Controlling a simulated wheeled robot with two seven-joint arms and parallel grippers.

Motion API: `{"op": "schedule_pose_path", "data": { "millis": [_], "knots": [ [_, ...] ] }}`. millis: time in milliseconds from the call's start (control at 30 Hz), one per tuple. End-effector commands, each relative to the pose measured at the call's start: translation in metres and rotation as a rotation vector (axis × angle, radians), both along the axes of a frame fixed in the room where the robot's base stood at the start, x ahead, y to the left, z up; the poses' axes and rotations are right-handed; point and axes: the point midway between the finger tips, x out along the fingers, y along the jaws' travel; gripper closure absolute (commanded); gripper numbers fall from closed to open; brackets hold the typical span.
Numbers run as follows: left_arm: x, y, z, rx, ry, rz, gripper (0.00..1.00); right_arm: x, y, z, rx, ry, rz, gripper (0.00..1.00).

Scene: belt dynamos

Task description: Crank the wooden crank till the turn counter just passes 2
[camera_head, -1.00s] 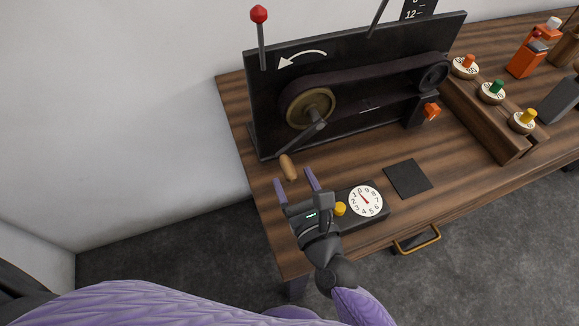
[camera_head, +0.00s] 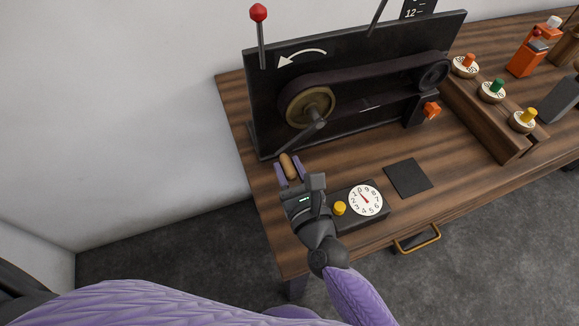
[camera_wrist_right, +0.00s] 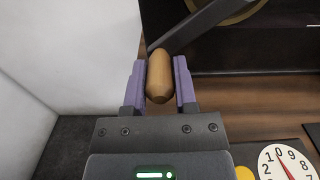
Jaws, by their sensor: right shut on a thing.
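The wooden crank handle (camera_head: 288,165) hangs at the end of a dark crank arm (camera_head: 306,137), low and left of the brass wheel (camera_head: 309,107). My right gripper (camera_head: 290,167) is around the handle, one purple finger on each side. In the right wrist view the handle (camera_wrist_right: 160,77) stands between the fingers (camera_wrist_right: 160,82), which are shut on it. The turn counter (camera_head: 365,200) is a white dial with a red pointer, beside a yellow knob (camera_head: 340,208). Its pointer slants up and left, near the 0 and 1. My left gripper is not in view.
A black backboard (camera_head: 262,120) carries the belt and a white arrow (camera_head: 303,55) curving to the left. A red-topped lever (camera_head: 259,14) stands at left. A dark square pad (camera_head: 408,178) and several coloured knobs on a wooden block (camera_head: 485,120) lie right.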

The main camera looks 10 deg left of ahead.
Motion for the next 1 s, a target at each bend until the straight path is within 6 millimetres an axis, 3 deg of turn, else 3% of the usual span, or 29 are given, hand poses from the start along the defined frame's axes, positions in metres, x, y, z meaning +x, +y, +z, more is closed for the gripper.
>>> {"op": "schedule_pose_path", "data": {
  "millis": [1000],
  "knots": [
    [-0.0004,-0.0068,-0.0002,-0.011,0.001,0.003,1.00,-0.0002,0.0000,-0.0002,-0.001,0.001,0.000,1.00]
  ]
}}
